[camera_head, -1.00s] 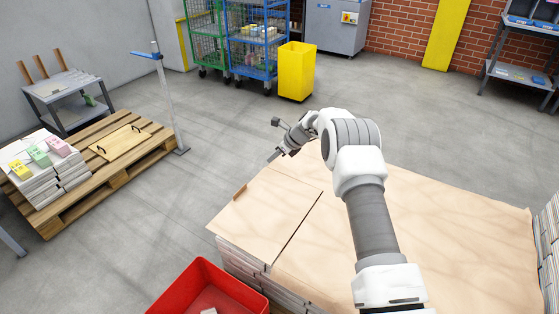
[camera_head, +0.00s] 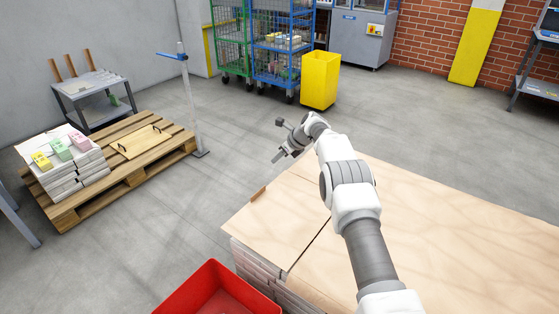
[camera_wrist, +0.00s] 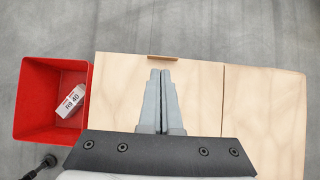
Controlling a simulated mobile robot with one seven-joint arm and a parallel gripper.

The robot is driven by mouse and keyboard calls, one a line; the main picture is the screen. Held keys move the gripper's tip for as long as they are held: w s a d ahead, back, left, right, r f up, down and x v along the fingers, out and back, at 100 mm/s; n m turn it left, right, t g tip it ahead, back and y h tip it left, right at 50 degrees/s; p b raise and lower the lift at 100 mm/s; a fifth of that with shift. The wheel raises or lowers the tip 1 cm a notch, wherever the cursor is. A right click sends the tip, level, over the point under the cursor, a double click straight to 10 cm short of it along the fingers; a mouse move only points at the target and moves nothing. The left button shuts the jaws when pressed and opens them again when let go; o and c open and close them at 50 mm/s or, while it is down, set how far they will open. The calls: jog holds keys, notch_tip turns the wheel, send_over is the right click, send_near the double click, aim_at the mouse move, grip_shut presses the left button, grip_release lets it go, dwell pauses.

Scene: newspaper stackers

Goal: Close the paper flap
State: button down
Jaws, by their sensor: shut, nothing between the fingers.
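A pale wood-coloured panel (camera_head: 275,222) with a small brown tab (camera_head: 258,194) on its edge lies flat on top of stacked newspapers (camera_head: 255,262). It looks like the paper flap, but I cannot tell for certain. In the wrist view the panel (camera_wrist: 205,100) shows below my fingers, with the tab (camera_wrist: 162,57) just beyond their tips. My fingers hide the panel's middle.
A second wooden panel (camera_head: 450,225) adjoins it on the right. A red bin (camera_head: 212,285) stands at the near left; a white labelled item (camera_wrist: 71,101) lies inside it. A pallet (camera_head: 120,180), a blue-topped post (camera_head: 190,105) and a yellow bin (camera_head: 320,80) stand farther off. Floor between is clear.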

dwell(0.5)
jog(key=p+v, duration=0.3)
jog(key=v, duration=1.5)
jog(key=s+d+r+n+h+p, duration=0.35)
jog(key=s+r+n, duration=0.85)
jog(key=s+r, duration=0.95)
jog(key=s+d+r+n+h+p, duration=0.1)
jog(key=s+n, duration=0.5)
jog(key=s, duration=0.7)
jog(key=s+d+r+n+t+h+p, duration=0.1)
jog(key=s+d+n, duration=0.4)
jog(key=s, duration=0.8)
jog(key=shift+n+h+p, duration=0.35)
jog(key=shift+n+p, duration=0.5)
jog(key=shift+n, duration=0.05)
jog(key=shift+s, duration=0.15)
